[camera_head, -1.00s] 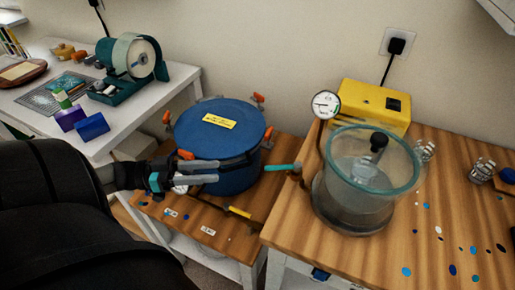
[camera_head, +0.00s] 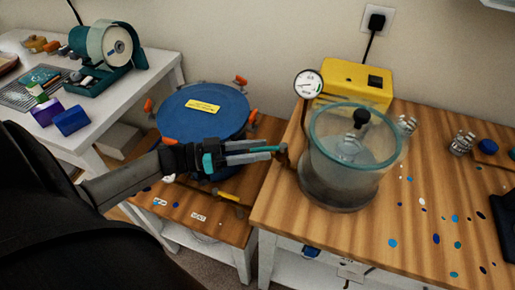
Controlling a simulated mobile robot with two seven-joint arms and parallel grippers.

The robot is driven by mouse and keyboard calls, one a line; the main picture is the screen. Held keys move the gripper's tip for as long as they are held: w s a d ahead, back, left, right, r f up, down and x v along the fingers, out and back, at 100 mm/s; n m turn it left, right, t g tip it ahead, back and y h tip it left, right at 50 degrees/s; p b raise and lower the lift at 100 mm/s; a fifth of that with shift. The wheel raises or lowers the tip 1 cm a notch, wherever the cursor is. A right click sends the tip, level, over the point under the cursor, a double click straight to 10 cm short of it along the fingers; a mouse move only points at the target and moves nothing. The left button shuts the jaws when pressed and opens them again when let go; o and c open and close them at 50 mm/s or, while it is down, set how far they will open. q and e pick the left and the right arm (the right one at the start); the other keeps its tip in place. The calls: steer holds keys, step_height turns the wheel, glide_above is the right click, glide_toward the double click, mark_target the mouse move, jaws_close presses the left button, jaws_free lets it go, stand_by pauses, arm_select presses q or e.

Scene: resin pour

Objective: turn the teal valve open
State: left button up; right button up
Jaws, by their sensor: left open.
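The teal valve handle (camera_head: 272,149) sticks out to the left from a brass fitting beside the clear vacuum chamber (camera_head: 346,165). It lies roughly level and is partly hidden by my left gripper (camera_head: 263,151). My left gripper comes in from the left, in front of the blue pressure pot (camera_head: 203,112). Its fingers are open, one on each side of the handle as seen here. I cannot tell whether they touch it. My right gripper is not in view.
A round gauge (camera_head: 308,84) stands at the chamber's left, with a yellow pump (camera_head: 355,80) behind. The wooden table (camera_head: 400,240) carries small coloured chips. A gap separates it from the lower bench (camera_head: 230,228). A dark object (camera_head: 503,218) shows at the right edge.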

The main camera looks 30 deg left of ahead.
arm_select(q)
steer(key=shift+w+d, duration=0.15)
steer(key=shift+d, duration=0.05)
jaws_close()
stand_by(0.3)
stand_by(1.1)
